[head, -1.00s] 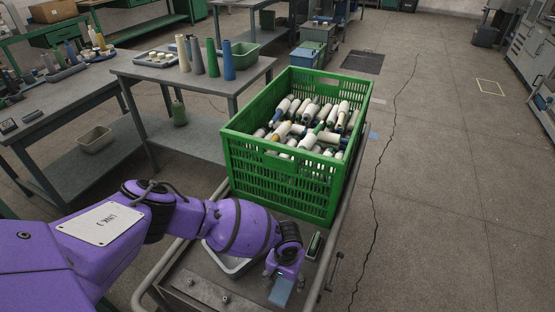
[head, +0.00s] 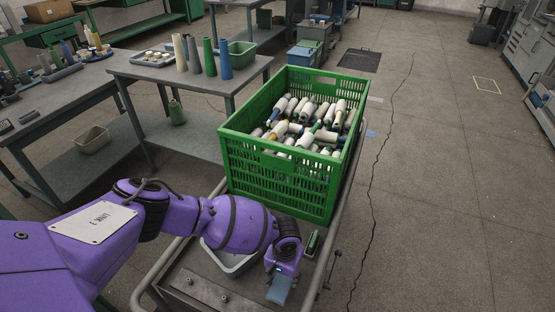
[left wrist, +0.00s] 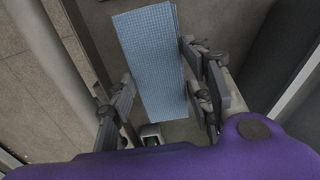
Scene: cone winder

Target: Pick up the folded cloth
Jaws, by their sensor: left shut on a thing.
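The folded cloth (head: 279,290) is a light blue strip at the front of the cart, just below my left gripper (head: 283,276). In the left wrist view the cloth (left wrist: 151,48) has a fine woven texture and runs between the two fingers of the left gripper (left wrist: 160,98). The left gripper is shut on it. Whether the cloth touches the cart top or hangs just above it cannot be told. My right gripper is in neither view.
The cart (head: 188,283) carries a green crate (head: 276,191) full of yarn cones, right behind my gripper. Open floor lies to the right.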

